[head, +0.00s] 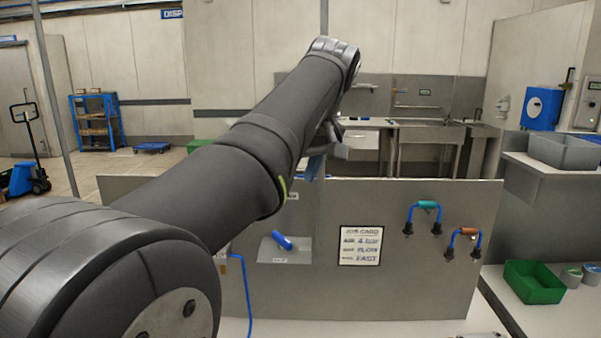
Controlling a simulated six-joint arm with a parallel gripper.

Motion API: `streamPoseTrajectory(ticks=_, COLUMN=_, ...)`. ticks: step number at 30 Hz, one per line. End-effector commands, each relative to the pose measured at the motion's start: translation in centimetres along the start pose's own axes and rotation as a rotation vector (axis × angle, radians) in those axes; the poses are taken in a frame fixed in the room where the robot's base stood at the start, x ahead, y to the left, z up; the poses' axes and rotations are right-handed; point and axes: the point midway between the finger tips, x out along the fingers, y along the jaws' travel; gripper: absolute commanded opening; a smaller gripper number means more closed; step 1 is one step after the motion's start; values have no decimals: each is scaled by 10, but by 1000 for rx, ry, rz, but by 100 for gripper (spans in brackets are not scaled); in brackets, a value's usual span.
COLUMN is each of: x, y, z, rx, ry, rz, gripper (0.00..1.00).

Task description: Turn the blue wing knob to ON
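The blue wing knob (282,241) sits on a light grey plate (302,254) on the upright grey panel (420,290). Its wing slants from upper left to lower right. Small labels are by the plate, too small to read surely. My gripper (316,163) is above the knob and to its right in the picture, near the panel's top edge and apart from the knob. My own arm partly hides it. Something blue shows at its lower end, and I cannot tell whether it is a fingertip or a separate thing. Whether the fingers are open is unclear.
My arm crosses the view from lower left. A job card (360,245) is right of the knob. A teal-sleeved hose (427,205) and an orange-sleeved hose (468,231) hang farther right. A blue cable (246,290) runs down at left. A green bin (534,282) stands at right.

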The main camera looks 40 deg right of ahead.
Motion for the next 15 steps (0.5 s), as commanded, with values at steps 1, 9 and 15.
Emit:
streamPoseTrajectory(ticks=1, x=0, y=0, z=0, rx=0, ry=0, rz=0, gripper=35)
streamPoseTrajectory(ticks=9, x=1, y=-1, z=-1, rx=9, ry=-4, rz=1, gripper=59)
streamPoseTrajectory(ticks=15, x=7, y=-8, z=-7, rx=135, ry=-48, rz=23, gripper=85)
